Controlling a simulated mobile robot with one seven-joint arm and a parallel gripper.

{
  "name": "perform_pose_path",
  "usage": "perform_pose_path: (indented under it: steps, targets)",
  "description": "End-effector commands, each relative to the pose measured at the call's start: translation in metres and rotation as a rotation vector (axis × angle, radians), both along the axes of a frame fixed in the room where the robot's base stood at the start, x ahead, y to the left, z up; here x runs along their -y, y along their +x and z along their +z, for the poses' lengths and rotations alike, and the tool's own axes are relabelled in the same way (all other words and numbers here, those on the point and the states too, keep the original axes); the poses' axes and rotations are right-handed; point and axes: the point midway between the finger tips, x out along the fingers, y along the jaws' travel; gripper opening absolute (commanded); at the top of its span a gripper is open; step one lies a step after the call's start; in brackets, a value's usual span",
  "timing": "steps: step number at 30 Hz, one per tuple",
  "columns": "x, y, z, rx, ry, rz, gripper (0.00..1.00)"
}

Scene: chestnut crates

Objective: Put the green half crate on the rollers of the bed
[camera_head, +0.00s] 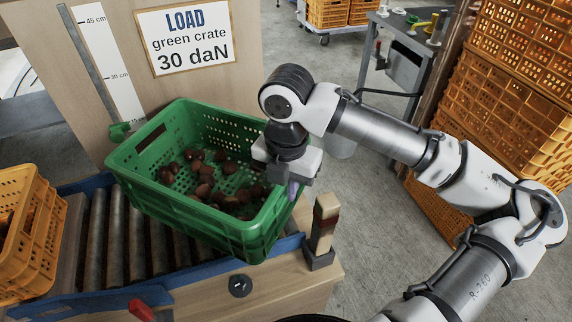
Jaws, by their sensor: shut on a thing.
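The green half crate (186,207) is a perforated plastic box with several brown chestnuts (205,178) inside. My gripper (291,187) is shut on its right wall. The crate sits over the right part of the roller bed and looks tilted in the view. I cannot tell whether its bottom touches the rollers. The bed's metal rollers (96,238) show to the left of the crate, between blue side rails (205,272). The crate hides the rollers under it. The fingertips are partly hidden by the gripper body.
An orange crate (32,238) stands at the bed's left. A board with a load sign (185,37) and height scale (108,62) stands behind. A wooden post (324,222) rises at the bed's right corner. Stacked orange crates (500,100) and a grey bench (405,60) are at right.

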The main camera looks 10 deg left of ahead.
Motion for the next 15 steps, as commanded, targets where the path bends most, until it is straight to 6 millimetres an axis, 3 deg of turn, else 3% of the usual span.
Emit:
perform_pose_path:
  steps: [8,15]
  targets:
    - [-0.002,0.002,-0.016,0.005,0.007,-0.001,0.00]
    - [-0.018,0.025,-0.014,0.005,0.005,-0.001,0.00]
